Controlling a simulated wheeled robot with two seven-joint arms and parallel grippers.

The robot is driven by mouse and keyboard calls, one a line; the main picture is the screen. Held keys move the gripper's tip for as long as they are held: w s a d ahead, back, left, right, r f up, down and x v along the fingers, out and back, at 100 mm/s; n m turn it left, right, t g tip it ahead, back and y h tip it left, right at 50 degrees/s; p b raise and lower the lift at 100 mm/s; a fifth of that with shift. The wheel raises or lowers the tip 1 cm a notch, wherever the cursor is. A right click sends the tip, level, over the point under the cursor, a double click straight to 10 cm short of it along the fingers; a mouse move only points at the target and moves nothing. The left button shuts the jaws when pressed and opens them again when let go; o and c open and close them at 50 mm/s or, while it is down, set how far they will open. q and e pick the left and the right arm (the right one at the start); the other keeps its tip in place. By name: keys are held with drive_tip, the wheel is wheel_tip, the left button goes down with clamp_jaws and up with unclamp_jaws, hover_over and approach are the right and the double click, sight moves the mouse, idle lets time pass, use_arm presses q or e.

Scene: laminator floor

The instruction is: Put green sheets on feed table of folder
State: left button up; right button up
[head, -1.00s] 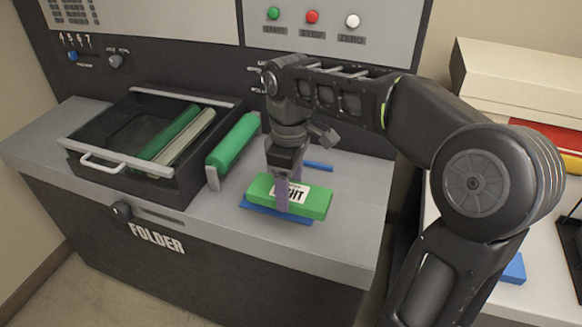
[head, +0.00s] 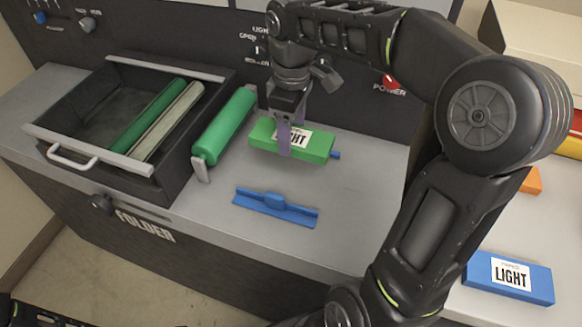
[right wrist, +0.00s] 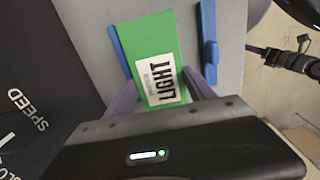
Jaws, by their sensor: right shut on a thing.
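The green sheets (head: 262,136) are a flat pack with a white LIGHT label. My right gripper (head: 288,138) is shut on the pack from above. The pack is at or just over the folder's grey feed table (head: 350,200); I cannot tell if it touches. It overlaps the far blue guide (head: 336,155), mostly hidden behind it. The near blue guide (head: 275,205) is clear of it in the head view. In the right wrist view, the pack (right wrist: 143,45) sits between the purple fingers, with blue guides on both sides. My left gripper is not in view.
A green roller (head: 225,125) stands left of the pack. Beyond it is a black open tray (head: 120,68) holding green and pale rolls. A blue LIGHT pack (head: 508,278) and an orange thing (head: 531,181) lie on the white surface at right.

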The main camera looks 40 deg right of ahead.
wheel_tip(320, 180, down, 6)
drive_tip(key=shift+r, duration=0.25)
drive_tip(key=shift+f, duration=1.85)
drive_tip(key=shift+f, duration=0.15)
drive_tip(key=o, duration=1.7)
drive_tip(key=shift+c, duration=0.2)
wheel_tip(320, 180, up, 12)
drive_tip(key=shift+r, duration=0.15)
